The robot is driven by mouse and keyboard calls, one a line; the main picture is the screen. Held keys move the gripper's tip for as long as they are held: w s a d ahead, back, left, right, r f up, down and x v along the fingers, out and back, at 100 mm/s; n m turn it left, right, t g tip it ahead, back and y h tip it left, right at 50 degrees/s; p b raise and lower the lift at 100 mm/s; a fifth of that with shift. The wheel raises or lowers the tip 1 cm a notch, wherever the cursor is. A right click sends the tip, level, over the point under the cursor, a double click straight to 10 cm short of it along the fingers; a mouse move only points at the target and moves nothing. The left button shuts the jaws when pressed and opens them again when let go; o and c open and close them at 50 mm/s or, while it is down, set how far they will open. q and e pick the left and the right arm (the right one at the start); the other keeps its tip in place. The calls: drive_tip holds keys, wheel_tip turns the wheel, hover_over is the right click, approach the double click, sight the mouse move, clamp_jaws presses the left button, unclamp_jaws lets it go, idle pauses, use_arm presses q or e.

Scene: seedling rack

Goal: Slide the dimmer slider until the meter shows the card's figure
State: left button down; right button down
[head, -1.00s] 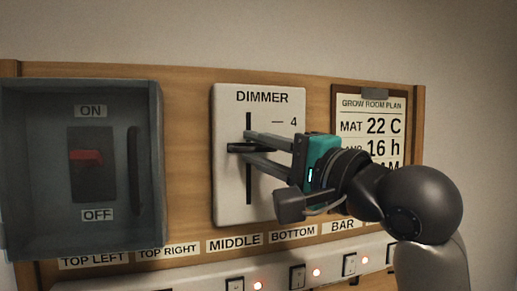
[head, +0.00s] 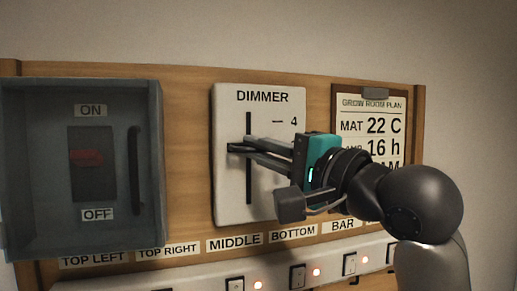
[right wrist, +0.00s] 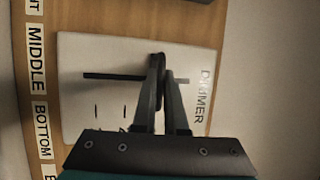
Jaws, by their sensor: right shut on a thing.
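The white dimmer panel (head: 228,190) has a vertical black slot and a "4" mark near its top right. My right gripper (head: 240,147) is shut on the black dimmer slider (head: 233,147), a little above the slot's middle and below the "4" mark. In the right wrist view the gripper (right wrist: 162,85) closes on the slider knob (right wrist: 156,62); the lower marks are partly hidden. The card (head: 350,113) reads "GROW ROOM PLAN", "MAT 22 C" and "16 h"; its lower lines are covered by my arm. No meter is visible. My left gripper is not in view.
Below runs a white strip (head: 200,284) with several small switches and lit lamps, under labels such as "MIDDLE" and "BOTTOM". The wall at right is bare.

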idle(0.5)
wheel_tip(320, 180, down, 4)
drive_tip(key=shift+f+b, duration=0.1)
drive_tip(key=shift+b, duration=0.8)
drive_tip(key=c, duration=0.9)
unclamp_jaws()
drive_tip(key=shift+c, duration=0.2)
drive_tip(key=b+v, duration=0.9)
drive_tip(key=v, duration=0.6)
drive_tip(key=shift+d, duration=0.15)
